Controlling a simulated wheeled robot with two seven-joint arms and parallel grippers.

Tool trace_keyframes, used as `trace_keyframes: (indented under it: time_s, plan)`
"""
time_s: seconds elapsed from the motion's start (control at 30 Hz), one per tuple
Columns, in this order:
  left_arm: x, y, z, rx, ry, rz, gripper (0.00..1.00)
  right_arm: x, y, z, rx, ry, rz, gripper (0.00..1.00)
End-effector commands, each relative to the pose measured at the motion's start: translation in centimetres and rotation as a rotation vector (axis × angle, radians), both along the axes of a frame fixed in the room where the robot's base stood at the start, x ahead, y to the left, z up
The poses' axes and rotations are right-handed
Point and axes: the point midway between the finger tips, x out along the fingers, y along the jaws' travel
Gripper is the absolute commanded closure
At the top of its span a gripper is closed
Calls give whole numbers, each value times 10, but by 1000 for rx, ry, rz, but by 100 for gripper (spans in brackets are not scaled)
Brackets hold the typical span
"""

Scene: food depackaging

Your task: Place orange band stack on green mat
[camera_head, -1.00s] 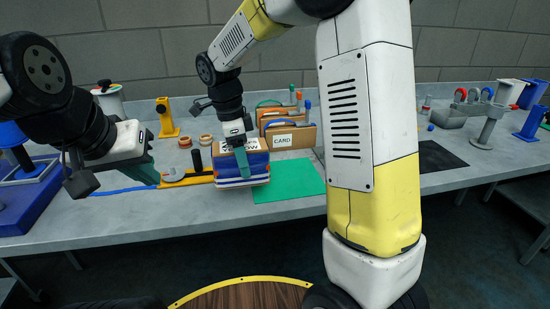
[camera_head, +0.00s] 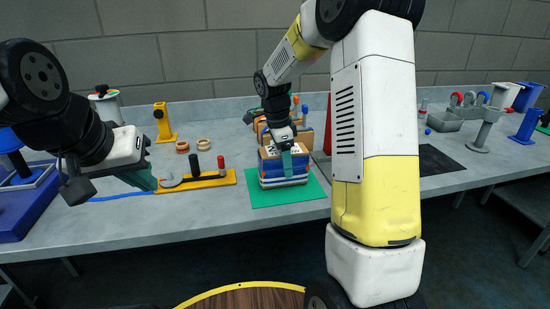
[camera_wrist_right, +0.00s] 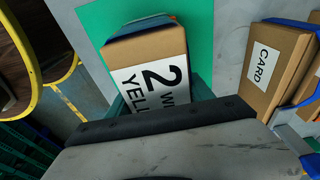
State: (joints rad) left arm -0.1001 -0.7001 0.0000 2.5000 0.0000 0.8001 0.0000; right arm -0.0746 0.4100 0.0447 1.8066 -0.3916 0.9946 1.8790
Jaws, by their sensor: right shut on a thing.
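The banded stack (camera_head: 282,178), with an orange-brown top part and blue and white layers, is over the green mat (camera_head: 258,198). Its white label, reading "2" and "YELL", shows in the right wrist view (camera_wrist_right: 152,82). My right gripper (camera_head: 287,160) comes down on the stack from above and is shut on it, with its green fingers on the stack's sides. I cannot tell whether the stack's underside touches the mat (camera_wrist_right: 100,20). My left gripper (camera_head: 147,180) hangs at the left, away from the stack; its finger gap is not clear.
A yellow fixture (camera_head: 208,181) with a black post and a red post stands left of the mat. Brown card boxes (camera_wrist_right: 274,70) stand close behind the mat. Tape rings (camera_head: 203,144) and a yellow stand (camera_head: 164,122) are further back. A black mat (camera_head: 436,158) lies at the right.

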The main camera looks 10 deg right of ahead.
Motion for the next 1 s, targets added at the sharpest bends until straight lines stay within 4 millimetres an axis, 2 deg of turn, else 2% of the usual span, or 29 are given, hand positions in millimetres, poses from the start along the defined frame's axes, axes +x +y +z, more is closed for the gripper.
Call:
trace_keyframes:
  time_s: [0.37,0.4,0.5,0.83,1.0]
  plan:
    - [0,0,0,0,0,0,100,0,0,-6,0,-2,0,100]
    - [0,0,0,0,0,0,100,0,0,-7,0,-1,-1,34]
    - [0,0,0,0,0,0,100,0,0,-6,0,-1,-1,18]
    - [0,0,0,0,0,0,100,0,0,-4,0,-2,-1,18]
    - [0,0,0,0,0,0,100,1,3,15,0,-6,0,18]
